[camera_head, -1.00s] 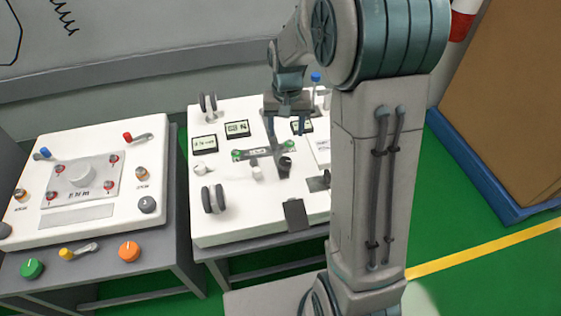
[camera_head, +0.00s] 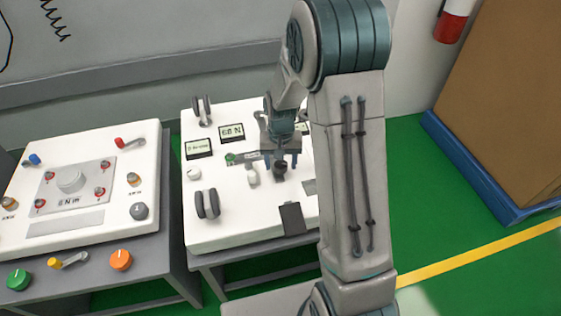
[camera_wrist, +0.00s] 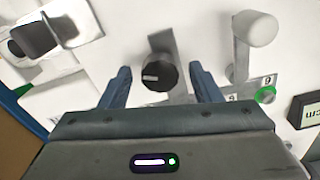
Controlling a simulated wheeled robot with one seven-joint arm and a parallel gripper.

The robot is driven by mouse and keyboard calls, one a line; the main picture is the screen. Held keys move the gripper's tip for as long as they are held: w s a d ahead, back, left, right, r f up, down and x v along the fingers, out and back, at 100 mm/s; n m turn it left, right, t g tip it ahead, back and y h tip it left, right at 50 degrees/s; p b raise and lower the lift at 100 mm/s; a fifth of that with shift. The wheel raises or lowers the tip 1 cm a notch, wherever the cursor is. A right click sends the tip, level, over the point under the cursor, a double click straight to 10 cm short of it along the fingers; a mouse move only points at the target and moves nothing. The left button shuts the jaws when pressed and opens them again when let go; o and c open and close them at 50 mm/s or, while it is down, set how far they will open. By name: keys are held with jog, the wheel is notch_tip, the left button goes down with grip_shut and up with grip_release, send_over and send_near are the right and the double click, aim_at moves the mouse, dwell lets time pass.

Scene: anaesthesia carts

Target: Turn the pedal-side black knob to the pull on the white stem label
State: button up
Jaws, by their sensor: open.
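The black knob (camera_head: 280,168) stands on the white cart top, beside a short white stem (camera_head: 252,177). In the wrist view the black knob (camera_wrist: 157,73) is upright with a short white mark on its face. My gripper (camera_head: 281,158) is above the knob, pointing down. In the wrist view my open gripper (camera_wrist: 160,75) has one finger on each side of the knob, with gaps between. The white stem (camera_wrist: 250,40) is just right of the right finger there. A black pedal-like flap (camera_head: 291,218) is at the cart's front edge. I cannot read a pull label.
Small displays (camera_head: 231,132) and a pair of dark discs (camera_head: 207,204) are on the same cart top. A green knob (camera_wrist: 265,95) is close to the right finger. A second cart (camera_head: 65,221) stands at left. My arm hides the cart's right side.

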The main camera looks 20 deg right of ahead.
aim_at(281, 164)
jog(key=shift+c, duration=0.3)
jog(key=c, duration=0.9)
jog(key=shift+n+p, duration=0.3)
jog(key=shift+n, duration=1.1)
jog(key=o, duration=1)
jog(key=shift+c, duration=0.2)
notch_tip(281, 164, up, 14)
jog(key=p, duration=0.2)
jog(key=shift+p, duration=0.35)
